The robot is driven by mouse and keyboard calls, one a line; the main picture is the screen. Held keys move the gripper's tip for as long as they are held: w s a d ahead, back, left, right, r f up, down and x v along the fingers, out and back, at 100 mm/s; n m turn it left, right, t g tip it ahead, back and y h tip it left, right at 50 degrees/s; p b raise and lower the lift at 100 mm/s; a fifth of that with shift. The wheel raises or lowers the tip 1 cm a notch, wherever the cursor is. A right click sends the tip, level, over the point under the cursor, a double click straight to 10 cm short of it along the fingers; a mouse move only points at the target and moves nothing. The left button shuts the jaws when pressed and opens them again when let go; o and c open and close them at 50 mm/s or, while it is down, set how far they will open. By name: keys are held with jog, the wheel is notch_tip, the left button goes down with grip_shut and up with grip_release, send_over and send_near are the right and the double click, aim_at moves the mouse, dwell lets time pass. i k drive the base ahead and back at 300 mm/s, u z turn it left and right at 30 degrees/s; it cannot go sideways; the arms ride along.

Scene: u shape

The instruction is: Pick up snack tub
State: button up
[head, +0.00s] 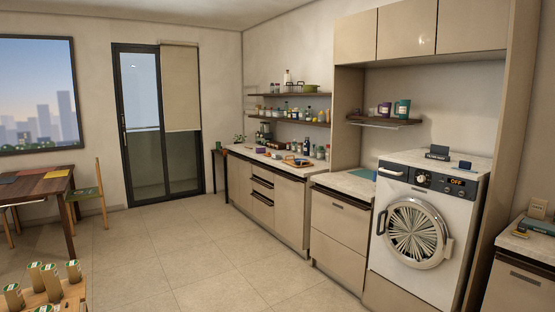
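Several cylindrical tubs with green and tan sides and pale lids stand close together at the bottom left of the head view. They may be snack tubs (52,284), but their labels are too small to read. They stand on a light wooden surface (78,293), cut off by the lower edge of the picture. My gripper is not in view.
Open tiled floor (190,255) fills the middle. A dark wooden table (50,200) and a chair (88,200) stand at the left. A cluttered counter (240,150) and a white washing machine (420,215) line the right. A glass door (143,85) is at the back.

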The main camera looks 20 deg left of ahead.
aim_at(276, 155)
jog(key=u, duration=0.3)
jog(key=i, duration=1.35)
jog(key=u, duration=0.55)
jog(key=i, duration=0.85)
jog(key=u, duration=0.55)
jog(key=i, duration=1.55)
jog(key=u, duration=0.2)
jog(key=i, duration=1.45)
jog(key=u, duration=0.05)
